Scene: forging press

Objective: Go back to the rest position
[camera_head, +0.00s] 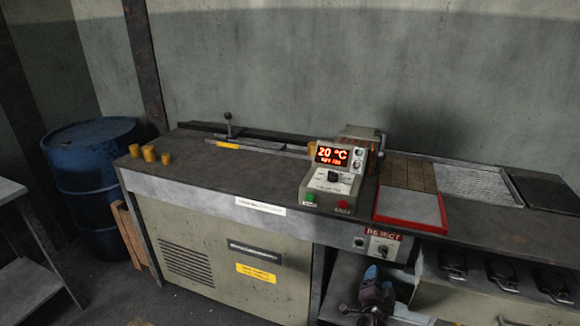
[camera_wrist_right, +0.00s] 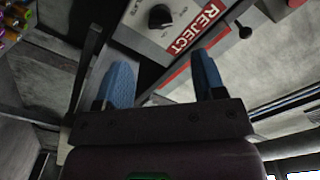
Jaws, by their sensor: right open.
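My right gripper (camera_head: 378,279) is low at the bottom of the head view, in front of the bench and below the red REJECT label (camera_head: 383,233). In the right wrist view, the two blue fingers of my right gripper (camera_wrist_right: 163,80) stand apart with nothing between them. The REJECT label also shows beyond the fingertips in that view (camera_wrist_right: 196,29), beside a black knob (camera_wrist_right: 160,15). My left gripper is not in view.
The long bench (camera_head: 205,150) carries a control box (camera_head: 330,178) reading 20 °C, a red-framed tray (camera_head: 410,206) and several brass-coloured cylinders (camera_head: 149,153). Dark items (camera_head: 502,272) lie on a lower surface at right. A blue barrel (camera_head: 90,165) stands at left.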

